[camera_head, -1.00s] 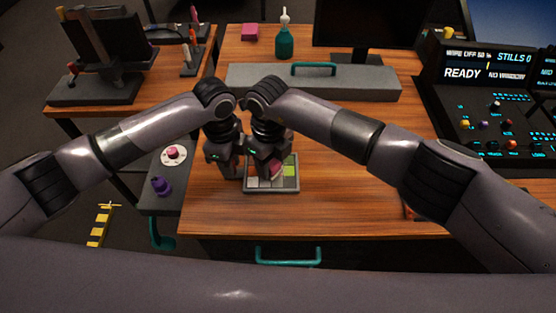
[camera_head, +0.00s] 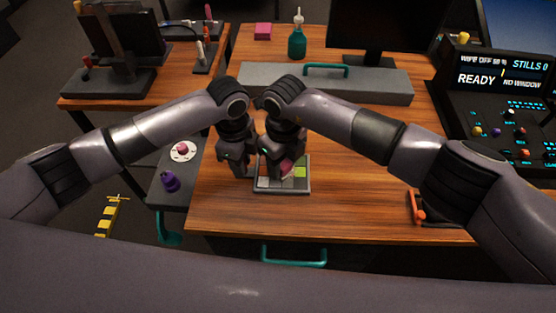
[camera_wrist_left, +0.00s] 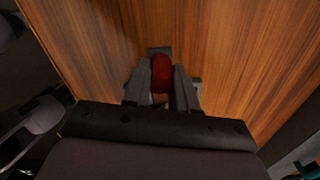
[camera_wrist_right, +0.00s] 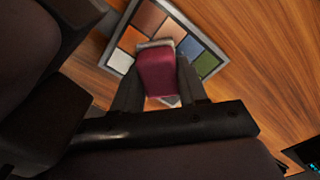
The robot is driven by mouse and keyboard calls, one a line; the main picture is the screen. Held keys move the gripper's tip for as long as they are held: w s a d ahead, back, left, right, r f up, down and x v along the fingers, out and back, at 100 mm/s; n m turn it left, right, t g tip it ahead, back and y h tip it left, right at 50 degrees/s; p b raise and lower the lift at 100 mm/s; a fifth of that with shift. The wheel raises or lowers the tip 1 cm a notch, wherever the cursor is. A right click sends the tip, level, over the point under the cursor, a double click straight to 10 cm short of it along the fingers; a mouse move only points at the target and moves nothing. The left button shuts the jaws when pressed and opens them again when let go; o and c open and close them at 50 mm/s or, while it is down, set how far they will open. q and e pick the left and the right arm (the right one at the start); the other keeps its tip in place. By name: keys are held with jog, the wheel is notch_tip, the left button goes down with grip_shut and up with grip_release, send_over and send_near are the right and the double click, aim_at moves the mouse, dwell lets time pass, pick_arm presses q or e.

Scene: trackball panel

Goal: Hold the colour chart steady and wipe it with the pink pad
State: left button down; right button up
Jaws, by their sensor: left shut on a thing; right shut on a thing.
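The colour chart (camera_head: 282,190), a grey-framed board of coloured squares, lies flat on the wooden desk. It also shows in the right wrist view (camera_wrist_right: 205,65). My right gripper (camera_head: 280,170) is shut on the pink pad (camera_wrist_right: 155,72), which is over the middle of the chart and hides some squares. Whether the pad presses on the chart is hard to tell. My left gripper (camera_head: 242,170) is at the chart's left edge, close beside the right one. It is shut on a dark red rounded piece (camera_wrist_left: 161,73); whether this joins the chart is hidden.
A long grey box with a teal handle (camera_head: 326,71), a green bottle (camera_head: 297,43) and a pink block (camera_head: 263,31) stand behind. A console (camera_head: 500,110) reading "READY" is at the right. Bare desk (camera_head: 360,180) lies right of the chart.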

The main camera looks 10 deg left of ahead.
jog(key=shift+w+d+f, duration=0.1)
jog(key=shift+w+d, duration=0.05)
jog(key=shift+d, duration=1)
jog(key=shift+w+d+f, duration=0.1)
jog(key=shift+w+d, duration=0.05)
jog(key=shift+d, duration=1)
jog(key=shift+r, duration=3.05)
jog(key=shift+r, duration=0.1)
notch_tip(320, 180, up, 3)
jog(key=shift+f, duration=0.1)
send_over(302, 172)
jog(key=shift+a+f, duration=0.1)
jog(key=shift+f, duration=3.3)
